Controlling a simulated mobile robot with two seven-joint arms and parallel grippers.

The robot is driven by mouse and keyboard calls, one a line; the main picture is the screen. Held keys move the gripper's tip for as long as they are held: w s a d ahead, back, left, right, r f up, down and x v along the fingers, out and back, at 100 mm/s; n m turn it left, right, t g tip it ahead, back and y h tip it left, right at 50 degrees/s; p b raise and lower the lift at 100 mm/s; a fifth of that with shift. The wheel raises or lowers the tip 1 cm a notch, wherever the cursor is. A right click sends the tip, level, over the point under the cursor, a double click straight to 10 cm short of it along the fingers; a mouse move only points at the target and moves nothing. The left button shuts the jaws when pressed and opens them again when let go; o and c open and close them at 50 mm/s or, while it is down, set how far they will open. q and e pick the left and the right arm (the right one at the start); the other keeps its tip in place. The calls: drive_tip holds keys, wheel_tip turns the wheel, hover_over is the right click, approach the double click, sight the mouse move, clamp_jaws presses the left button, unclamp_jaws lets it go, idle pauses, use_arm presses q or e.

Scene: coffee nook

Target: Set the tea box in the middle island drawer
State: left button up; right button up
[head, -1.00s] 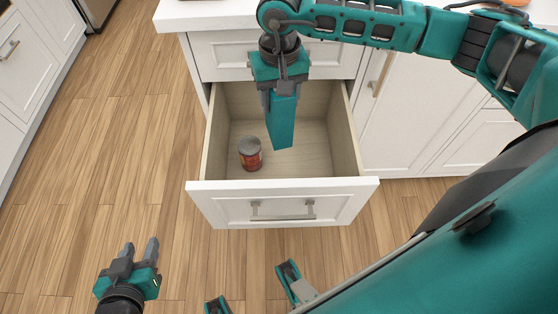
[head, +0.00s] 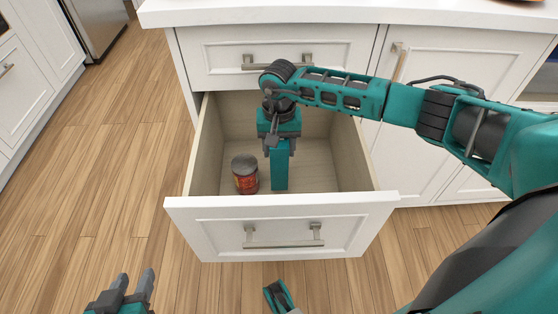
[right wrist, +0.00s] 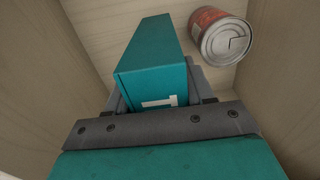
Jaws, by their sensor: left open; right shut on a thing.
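The teal tea box (head: 280,170) is upright inside the open middle drawer (head: 280,215), held from above by my right gripper (head: 279,145). In the right wrist view the tea box (right wrist: 152,65) sits between the fingers, with the drawer floor beyond it. I cannot tell for certain whether its lower end touches the floor. A red can with a grey lid (head: 245,174) stands in the drawer just left of the box; it also shows in the right wrist view (right wrist: 220,37). My left gripper (head: 131,286) is open and empty, low at the left, outside the drawer.
A closed drawer (head: 225,55) is above the open one, under the white countertop (head: 260,12). A closed cabinet door (head: 450,85) is at right. The drawer floor right of the box is free. The wooden floor (head: 110,190) at left is clear.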

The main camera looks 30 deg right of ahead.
wheel_tip(320, 180, down, 3)
drive_tip(key=shift+f+b, duration=0.2)
drive_tip(key=shift+b, duration=0.3)
drive_tip(key=shift+f, duration=0.2)
drive_tip(key=shift+r, duration=0.1)
use_arm(q)
drive_tip(key=shift+d+f, duration=0.2)
drive_tip(key=shift+d, duration=0.1)
use_arm(e)
drive_tip(key=o, duration=1.1)
drive_tip(key=shift+o, duration=0.2)
